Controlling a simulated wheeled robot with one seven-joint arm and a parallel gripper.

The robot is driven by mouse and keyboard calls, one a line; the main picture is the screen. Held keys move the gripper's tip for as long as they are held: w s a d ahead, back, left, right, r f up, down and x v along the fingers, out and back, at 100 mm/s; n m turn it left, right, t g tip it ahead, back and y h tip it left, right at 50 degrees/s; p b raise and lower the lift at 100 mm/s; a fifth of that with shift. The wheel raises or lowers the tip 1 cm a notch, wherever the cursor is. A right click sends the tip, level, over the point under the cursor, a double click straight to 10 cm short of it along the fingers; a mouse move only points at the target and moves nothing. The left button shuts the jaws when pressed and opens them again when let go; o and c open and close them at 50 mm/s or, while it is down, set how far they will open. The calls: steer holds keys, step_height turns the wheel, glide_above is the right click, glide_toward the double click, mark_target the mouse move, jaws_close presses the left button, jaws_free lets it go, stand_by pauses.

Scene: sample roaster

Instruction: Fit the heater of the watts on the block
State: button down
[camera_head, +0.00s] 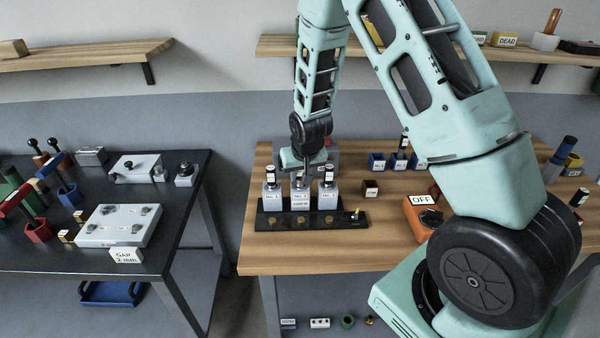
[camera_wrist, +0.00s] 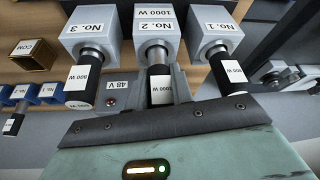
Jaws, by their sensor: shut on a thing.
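The grey block No. 2 (camera_head: 300,196) stands in the middle of three on a black base, with a 1000 W label in front; it also shows in the wrist view (camera_wrist: 156,42). My gripper (camera_wrist: 160,92) is shut on a dark heater (camera_wrist: 161,88) labelled 1000 W, in line with block No. 2. A length of its metal rod shows between grip and block; I cannot tell how deep the tip sits. Block No. 3 (camera_wrist: 90,35) and block No. 1 (camera_wrist: 213,32) each carry a dark heater with a white label.
A grey 48 V unit (camera_wrist: 118,88) is close beside my gripper. The black base (camera_head: 340,219) has several brass knobs. A small brown COM box (camera_head: 370,188) and an orange OFF switch box (camera_head: 420,215) stand to the right. The wooden bench front (camera_head: 300,262) is clear.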

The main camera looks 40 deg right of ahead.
steer(key=shift+f+b, duration=0.55)
steer(key=shift+f, duration=0.25)
steer(key=c, duration=1.1)
jaws_free()
steer(key=shift+c, duration=0.2)
steer(key=shift+r, duration=0.15)
steer(key=b+v, duration=0.1)
steer(key=v, duration=1.6)
steer(key=shift+b, duration=0.35)
steer(key=shift+s, duration=0.1)
